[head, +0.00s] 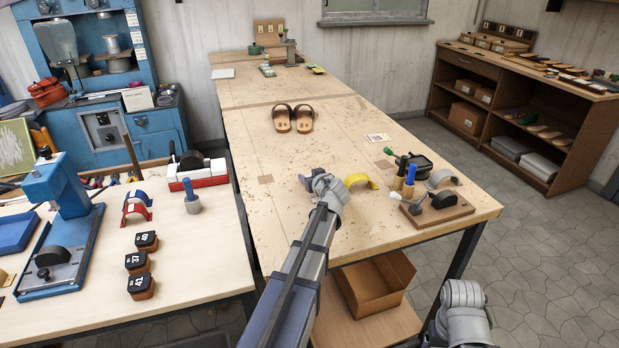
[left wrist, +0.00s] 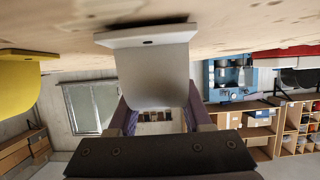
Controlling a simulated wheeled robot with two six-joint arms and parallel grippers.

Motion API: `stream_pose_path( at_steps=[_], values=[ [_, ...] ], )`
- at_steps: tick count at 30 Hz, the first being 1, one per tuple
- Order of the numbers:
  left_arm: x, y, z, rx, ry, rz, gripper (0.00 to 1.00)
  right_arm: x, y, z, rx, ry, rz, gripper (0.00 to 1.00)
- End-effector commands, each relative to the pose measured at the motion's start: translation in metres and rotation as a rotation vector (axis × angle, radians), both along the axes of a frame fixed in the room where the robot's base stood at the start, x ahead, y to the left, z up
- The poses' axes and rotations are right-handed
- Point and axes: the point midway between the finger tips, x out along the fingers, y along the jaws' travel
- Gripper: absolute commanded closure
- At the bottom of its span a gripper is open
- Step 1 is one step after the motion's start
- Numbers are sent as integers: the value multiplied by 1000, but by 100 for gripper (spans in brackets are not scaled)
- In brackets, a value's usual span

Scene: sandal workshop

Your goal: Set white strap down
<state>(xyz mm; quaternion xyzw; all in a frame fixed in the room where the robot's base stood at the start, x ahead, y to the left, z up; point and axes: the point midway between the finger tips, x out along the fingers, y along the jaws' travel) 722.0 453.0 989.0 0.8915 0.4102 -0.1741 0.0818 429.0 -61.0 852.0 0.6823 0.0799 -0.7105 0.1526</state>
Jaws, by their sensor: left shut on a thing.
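The white strap (left wrist: 155,75) is held between the two purple fingers of my left gripper (left wrist: 163,118) in the left wrist view. Its flat end flange, with a dark slot, is close to the wooden tabletop (left wrist: 60,22). I cannot tell whether it touches. In the head view my left gripper (head: 311,177) is low over the long wooden table (head: 295,215), left of the yellow strap (head: 361,181). The arm and gripper mostly hide the held strap there. The yellow strap also shows at the left of the left wrist view (left wrist: 18,85). My right gripper is not in view.
A grey strap (head: 442,179), a blue-handled tool (head: 410,178) and a wooden block with a black wheel (head: 437,209) stand to the right. Brown sandals (head: 293,118) lie farther back. The tabletop between sandals and gripper is clear. A cardboard box (head: 375,285) sits below.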

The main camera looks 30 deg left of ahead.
Motion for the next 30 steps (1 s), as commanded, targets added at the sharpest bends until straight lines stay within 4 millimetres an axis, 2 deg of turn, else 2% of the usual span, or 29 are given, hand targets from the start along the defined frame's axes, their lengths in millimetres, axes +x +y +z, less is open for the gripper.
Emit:
stream_pose_path(
  at_steps=[9,20,21,30],
  values=[
    [-4,-1,-12,-5,7,5,100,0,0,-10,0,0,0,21],
    [-8,-4,-16,-5,9,1,100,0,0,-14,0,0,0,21],
    [-9,-4,-17,-5,9,1,47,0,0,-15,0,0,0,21],
    [-11,-6,-17,-5,8,0,16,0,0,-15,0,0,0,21]
  ],
)
